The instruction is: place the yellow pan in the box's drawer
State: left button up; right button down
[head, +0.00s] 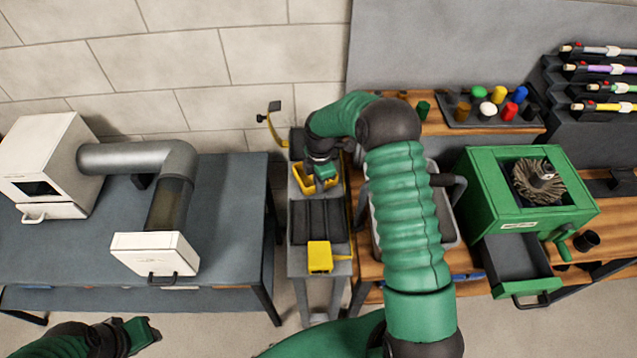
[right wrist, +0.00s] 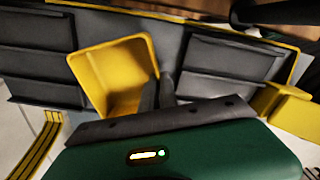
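The yellow pan (head: 300,190) is an open, shallow tray at the dark rack on the narrow middle stand. In the right wrist view the pan (right wrist: 105,65) sits askew to the rack's slots. My right gripper (head: 322,178) is at its right side; its two dark fingers (right wrist: 158,92) are close together with the pan's wall between them. The green box (head: 482,190) stands at the right, its grey drawer (head: 517,262) pulled out and empty. My left gripper (head: 140,335) is at the bottom left, away from everything; its fingers are unclear.
A yellow block-like piece (head: 320,257) lies at the rack's near end. My right arm hides part of a grey bin (head: 449,215). A white box with a duct (head: 45,165) stands on the left table. Colored pegs (head: 499,95) and brushes (head: 600,68) are behind.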

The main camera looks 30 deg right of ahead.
jog(key=c, duration=1.6)
grip_release()
jog(key=shift+f, duration=0.1)
jog(key=shift+c, duration=0.2)
